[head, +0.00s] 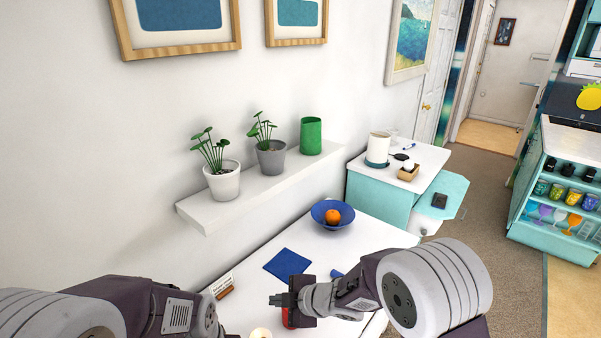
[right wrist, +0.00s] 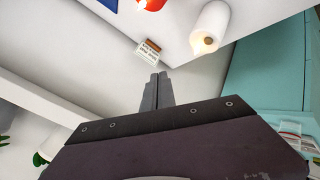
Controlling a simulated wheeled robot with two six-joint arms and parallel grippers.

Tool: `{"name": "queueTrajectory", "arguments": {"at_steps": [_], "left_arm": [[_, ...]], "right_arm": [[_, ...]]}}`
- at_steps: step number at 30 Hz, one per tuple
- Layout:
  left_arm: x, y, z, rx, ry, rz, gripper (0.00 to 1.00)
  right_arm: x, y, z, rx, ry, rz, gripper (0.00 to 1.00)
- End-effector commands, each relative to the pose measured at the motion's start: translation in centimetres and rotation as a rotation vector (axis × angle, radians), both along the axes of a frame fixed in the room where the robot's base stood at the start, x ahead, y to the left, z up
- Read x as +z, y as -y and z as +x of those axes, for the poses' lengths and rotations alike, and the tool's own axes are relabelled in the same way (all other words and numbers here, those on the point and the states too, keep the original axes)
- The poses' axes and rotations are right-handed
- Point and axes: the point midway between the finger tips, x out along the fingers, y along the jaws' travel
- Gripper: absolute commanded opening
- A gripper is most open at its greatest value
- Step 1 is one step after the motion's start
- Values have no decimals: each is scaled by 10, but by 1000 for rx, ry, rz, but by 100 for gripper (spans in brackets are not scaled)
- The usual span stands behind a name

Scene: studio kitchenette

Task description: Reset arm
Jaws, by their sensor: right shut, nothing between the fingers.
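My right gripper (head: 274,299) reaches over the white table (head: 359,239) from the lower right, pointing left in the head view. Its two fingers are together with nothing between them; they also show closed in the right wrist view (right wrist: 157,90). In the head view a red object (head: 287,318) is partly hidden behind the gripper; I cannot tell its full shape. My left arm comes in at the lower left, but its fingers do not show.
A blue cloth (head: 287,264), a blue bowl (head: 321,219) with an orange (head: 333,216), and a small card in a stand (head: 223,287) are on the table. A white candle (right wrist: 210,25) shows in the wrist view. A wall shelf (head: 237,198) holds two potted plants and a green cup (head: 311,136).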

Motion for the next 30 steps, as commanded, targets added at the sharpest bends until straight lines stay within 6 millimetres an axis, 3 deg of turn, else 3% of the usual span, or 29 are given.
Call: {"name": "queueTrajectory", "arguments": {"at_steps": [1,2,5,7,9,10,12,15,18,30], "left_arm": [[0,0,0,0,0,0,0],[0,0,0,0,0,0,0],[0,0,0,0,0,0,0],[0,0,0,0,0,0,0],[0,0,0,0,0,0,0],[0,0,0,0,0,0,0],[0,0,0,0,0,0,0],[0,0,0,0,0,0,0],[0,0,0,0,0,0,0],[0,0,0,0,0,0,0]], "right_arm": [[26,30,19,-105,34,25,0],[36,54,29,-198,36,30,0],[51,148,36,-589,-43,36,0],[45,209,14,-888,-168,48,0],[29,250,-28,-1167,-339,70,0],[21,260,-48,-1269,-421,78,0],[3,265,-93,-1444,-601,83,0],[-13,260,-137,-1591,-795,66,0],[-18,255,-160,-1666,-898,50,0],[-18,255,-163,-1684,-916,44,0]]}}
